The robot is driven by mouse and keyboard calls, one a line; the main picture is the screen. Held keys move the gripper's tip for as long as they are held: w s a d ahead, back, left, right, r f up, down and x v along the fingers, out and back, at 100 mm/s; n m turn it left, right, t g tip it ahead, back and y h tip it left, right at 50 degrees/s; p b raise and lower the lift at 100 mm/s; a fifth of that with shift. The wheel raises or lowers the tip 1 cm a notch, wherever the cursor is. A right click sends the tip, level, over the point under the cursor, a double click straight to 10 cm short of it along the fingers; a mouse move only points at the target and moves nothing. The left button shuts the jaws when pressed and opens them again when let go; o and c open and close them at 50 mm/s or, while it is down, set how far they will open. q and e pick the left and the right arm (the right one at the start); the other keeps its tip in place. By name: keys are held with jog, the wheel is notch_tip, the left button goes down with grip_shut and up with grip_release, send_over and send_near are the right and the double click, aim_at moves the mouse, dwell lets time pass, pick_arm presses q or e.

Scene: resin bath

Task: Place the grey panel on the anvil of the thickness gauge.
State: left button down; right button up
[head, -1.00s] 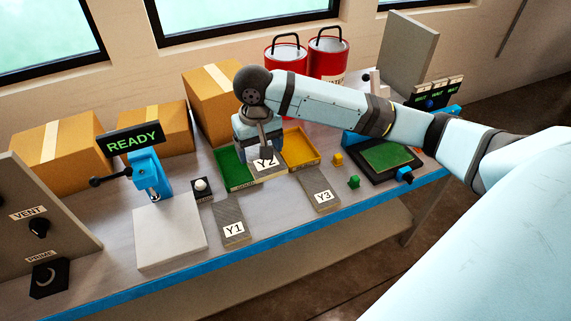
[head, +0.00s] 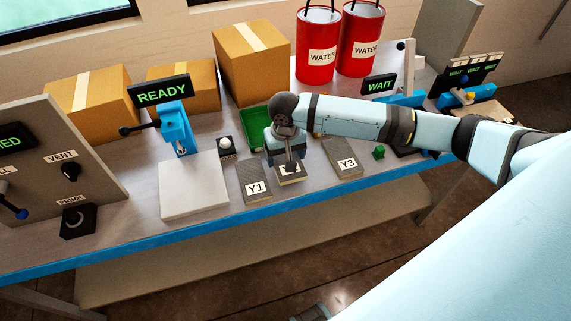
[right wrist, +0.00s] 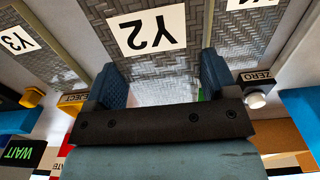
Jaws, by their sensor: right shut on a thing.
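A grey woven-pattern panel labelled Y2 (right wrist: 150,65) fills the middle of the right wrist view. My right gripper (right wrist: 161,80) has a finger at each side of it and is shut on it. In the head view the panel (head: 291,178) is mostly hidden under my right gripper (head: 285,160), between panels Y1 (head: 248,174) and Y3 (head: 338,150). I cannot tell whether it touches the table. The blue gauge (head: 176,127) with a READY display stands to the left, with a pale slab (head: 193,187) in front. My left gripper is not in view.
A ZERO button box (head: 227,147) stands between the slab and the green tray (head: 243,120). A control panel (head: 95,150) stands far left, cardboard boxes (head: 250,65) and red water buckets (head: 317,50) behind.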

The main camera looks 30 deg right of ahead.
jog(key=shift+f, duration=2.4)
jog(key=o, duration=0.7)
jog(key=shift+f, duration=0.1)
